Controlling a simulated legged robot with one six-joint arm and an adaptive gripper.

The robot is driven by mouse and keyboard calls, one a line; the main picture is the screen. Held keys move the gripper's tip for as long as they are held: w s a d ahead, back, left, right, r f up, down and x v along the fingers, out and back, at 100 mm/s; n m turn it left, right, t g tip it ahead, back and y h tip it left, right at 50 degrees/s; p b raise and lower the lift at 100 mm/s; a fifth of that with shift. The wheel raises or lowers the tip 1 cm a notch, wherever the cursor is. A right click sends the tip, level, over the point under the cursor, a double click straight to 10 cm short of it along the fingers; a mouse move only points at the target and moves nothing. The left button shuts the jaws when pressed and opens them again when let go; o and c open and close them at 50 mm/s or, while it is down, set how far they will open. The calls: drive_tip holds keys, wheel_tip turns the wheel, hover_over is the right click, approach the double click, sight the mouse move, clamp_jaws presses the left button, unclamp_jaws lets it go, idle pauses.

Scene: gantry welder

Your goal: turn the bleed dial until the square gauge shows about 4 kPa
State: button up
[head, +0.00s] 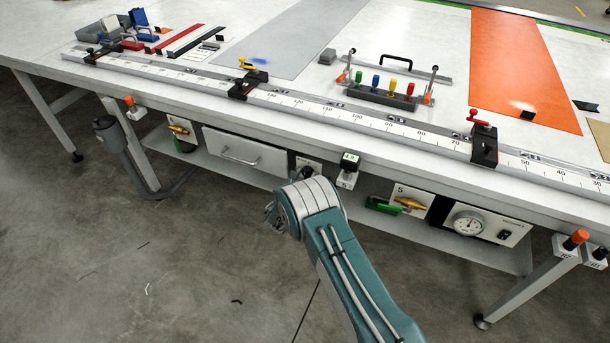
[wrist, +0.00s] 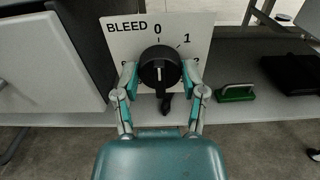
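The black bleed dial (wrist: 160,71) sits on a white plate marked BLEED (wrist: 112,38) in the wrist view, with 0 above it and 1 at its upper right. A short white mark shows on its face, pointing roughly up toward 0. My gripper (wrist: 160,76) has one finger on each side of the dial, very close to its rim. I cannot tell whether they touch it. In the head view my arm hides most of the dial's plate (head: 305,165). A round-faced gauge (head: 468,223) is on a panel at right; its reading is too small. I cannot identify a square gauge.
A white drawer (head: 243,152) is left of the dial's plate, under the bench (head: 420,155). A small black-topped box (head: 349,161) hangs at the bench edge.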

drive_tip(key=shift+m, duration=0.4)
drive_tip(key=m, duration=0.3)
drive_tip(key=shift+r+m, duration=0.1)
drive_tip(key=shift+m, duration=0.3)
drive_tip(key=m, duration=0.5)
drive_tip(key=shift+d, duration=0.1)
idle(0.4)
drive_tip(key=o, duration=1.1)
drive_tip(key=shift+d, duration=0.1)
drive_tip(key=shift+o, duration=0.2)
